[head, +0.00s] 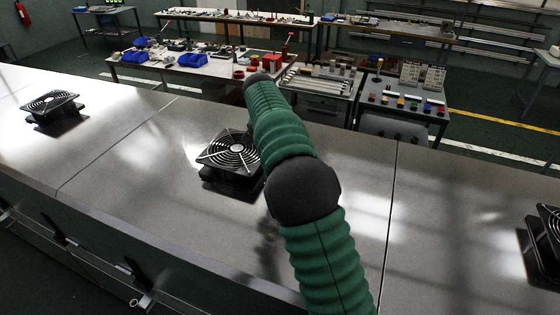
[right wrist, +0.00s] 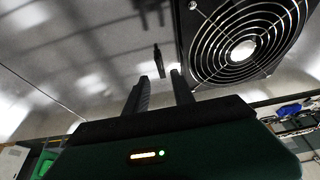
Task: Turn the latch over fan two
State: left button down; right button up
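Three black fans with round wire guards sit on the steel dryer top: a left one (head: 52,105), a middle one (head: 232,152) and one at the right edge (head: 549,230). My right arm crosses just right of the middle fan and hides part of it; its gripper is hidden in the head view. In the right wrist view my right gripper (right wrist: 160,76) has its two fingers apart, with nothing held. A small dark upright piece, apparently the latch (right wrist: 159,60), shows between and just beyond the fingertips; contact cannot be told. A fan (right wrist: 240,45) is beside it. My left gripper is out of view.
Black levers (head: 135,273) show along the dryer's lower front side. Seams divide the steel top (head: 110,150), which is bare between the fans. Behind it stand a bench (head: 180,72) with blue bins and a cart (head: 400,100) with small parts.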

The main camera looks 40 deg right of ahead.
jog(key=p+x, duration=0.1)
jog(key=x, duration=0.7)
jog(key=shift+s, duration=0.1)
jog(key=shift+f, duration=0.25)
grip_shut()
